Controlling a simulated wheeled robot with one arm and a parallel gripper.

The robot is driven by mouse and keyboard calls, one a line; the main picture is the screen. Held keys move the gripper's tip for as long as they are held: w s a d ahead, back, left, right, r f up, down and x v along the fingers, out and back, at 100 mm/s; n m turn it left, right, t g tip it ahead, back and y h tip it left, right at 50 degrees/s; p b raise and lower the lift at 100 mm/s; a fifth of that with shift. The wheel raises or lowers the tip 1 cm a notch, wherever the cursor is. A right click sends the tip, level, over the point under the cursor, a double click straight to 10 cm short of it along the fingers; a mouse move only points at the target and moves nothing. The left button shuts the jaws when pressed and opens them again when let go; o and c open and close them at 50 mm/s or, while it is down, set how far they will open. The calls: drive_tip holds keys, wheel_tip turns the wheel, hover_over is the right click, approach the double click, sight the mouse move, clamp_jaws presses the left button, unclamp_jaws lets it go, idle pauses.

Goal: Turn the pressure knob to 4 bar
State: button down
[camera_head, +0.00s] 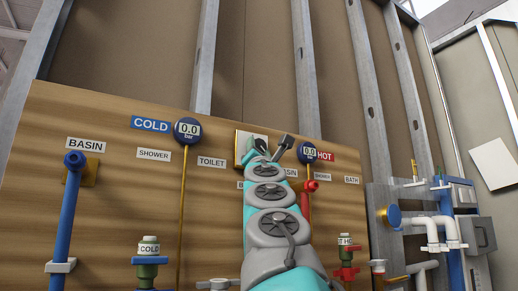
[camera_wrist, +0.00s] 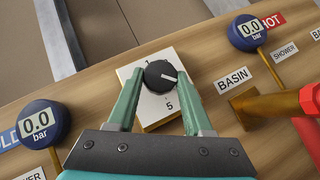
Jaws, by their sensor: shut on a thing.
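The pressure knob (camera_wrist: 160,75) is black and round, with a white pointer line toward the right of the picture. It sits on a white plate (camera_wrist: 150,108) marked 1 near the top and 5 near the bottom; other marks are hidden or unreadable. My gripper (camera_wrist: 160,80) has its two green fingers on either side of the knob, shut on it. In the head view my gripper (camera_head: 262,150) is at the plate (camera_head: 239,146) and mostly hides the knob. The cold gauge (camera_head: 187,130) and the hot gauge (camera_head: 309,151) both read 0.0 bar.
The plate is on a wooden board (camera_head: 110,190). A blue pipe (camera_head: 68,210) and a cold valve (camera_head: 148,262) stand to the left. A red pipe (camera_head: 306,196) is close to the right of my arm. Metal studs (camera_head: 305,80) rise behind the board.

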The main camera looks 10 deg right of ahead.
drive_tip(key=shift+r, duration=0.1)
drive_tip(key=shift+c, duration=1.5)
unclamp_jaws()
drive_tip(key=shift+s+f+b, duration=0.4)
drive_tip(key=shift+f+b, duration=0.2)
drive_tip(key=b+v, duration=0.4)
drive_tip(key=v, duration=0.2)
drive_tip(key=shift+s, duration=0.3)
drive_tip(key=shift+a, duration=0.1)
